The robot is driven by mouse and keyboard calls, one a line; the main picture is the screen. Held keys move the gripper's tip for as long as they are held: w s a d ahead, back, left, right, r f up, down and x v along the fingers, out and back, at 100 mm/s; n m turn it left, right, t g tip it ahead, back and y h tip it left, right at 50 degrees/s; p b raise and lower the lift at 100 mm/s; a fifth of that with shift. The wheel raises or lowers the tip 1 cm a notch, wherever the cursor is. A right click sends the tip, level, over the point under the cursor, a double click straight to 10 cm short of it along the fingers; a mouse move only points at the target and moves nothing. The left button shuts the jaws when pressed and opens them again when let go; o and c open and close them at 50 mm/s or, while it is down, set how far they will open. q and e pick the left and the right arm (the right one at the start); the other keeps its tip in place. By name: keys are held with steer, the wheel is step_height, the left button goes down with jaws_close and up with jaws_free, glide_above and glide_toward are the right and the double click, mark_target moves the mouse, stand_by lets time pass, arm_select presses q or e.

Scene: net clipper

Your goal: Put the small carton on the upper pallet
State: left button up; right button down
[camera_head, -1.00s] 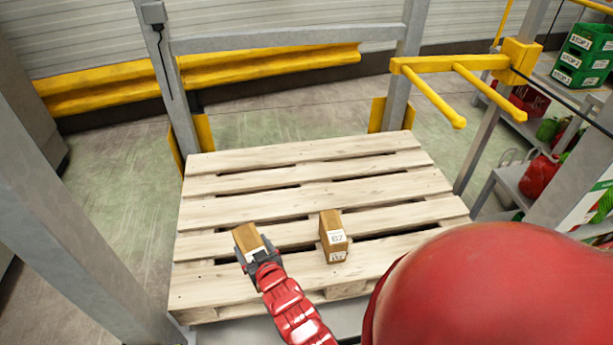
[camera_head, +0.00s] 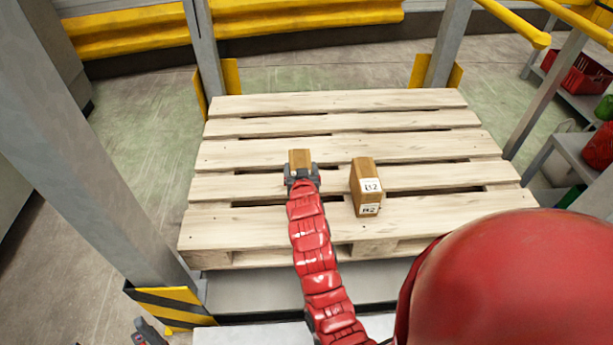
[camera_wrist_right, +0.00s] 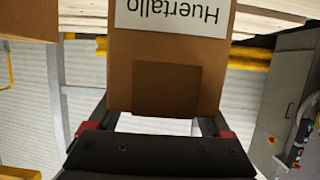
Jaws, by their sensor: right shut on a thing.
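My right gripper (camera_head: 301,172) is shut on a small brown carton (camera_head: 300,157), over the middle of the pale wooden upper pallet (camera_head: 245,155). In the right wrist view this carton (camera_wrist_right: 165,65) sits between the fingers, with a white label reading upside down. I cannot tell whether its underside touches the boards. A second brown carton (camera_head: 366,187) with white labels stands on the pallet, to the right of and nearer than the held one. A dark grey and red part at the lower left edge appears to be my left gripper (camera_head: 148,333), mostly cut off.
A grey post (camera_head: 85,160) with a yellow-black striped base stands left of the pallet. Two more posts stand behind it. A yellow bar (camera_head: 510,22) is at the upper right, and a shelf with a red crate (camera_head: 578,78) is beyond. The pallet's back boards are clear.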

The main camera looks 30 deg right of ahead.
steer(key=shift+f+b, duration=0.45)
steer(key=shift+f, duration=1.65)
steer(key=shift+f, duration=0.15)
jaws_free()
